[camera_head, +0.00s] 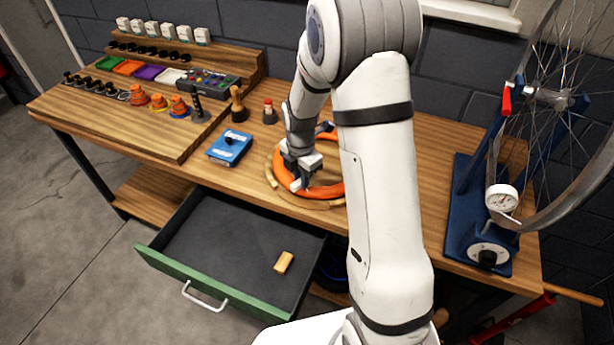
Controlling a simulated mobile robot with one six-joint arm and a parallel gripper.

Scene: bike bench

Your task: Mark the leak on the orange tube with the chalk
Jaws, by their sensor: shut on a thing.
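The orange tube (331,190) lies as a ring on a round wooden board on the bench, partly hidden behind my arm. My gripper (297,185) points down over the left part of the tube. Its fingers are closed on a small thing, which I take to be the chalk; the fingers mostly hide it. I cannot tell whether its tip touches the tube. The leak cannot be made out.
A wheel stand (478,225) is right.

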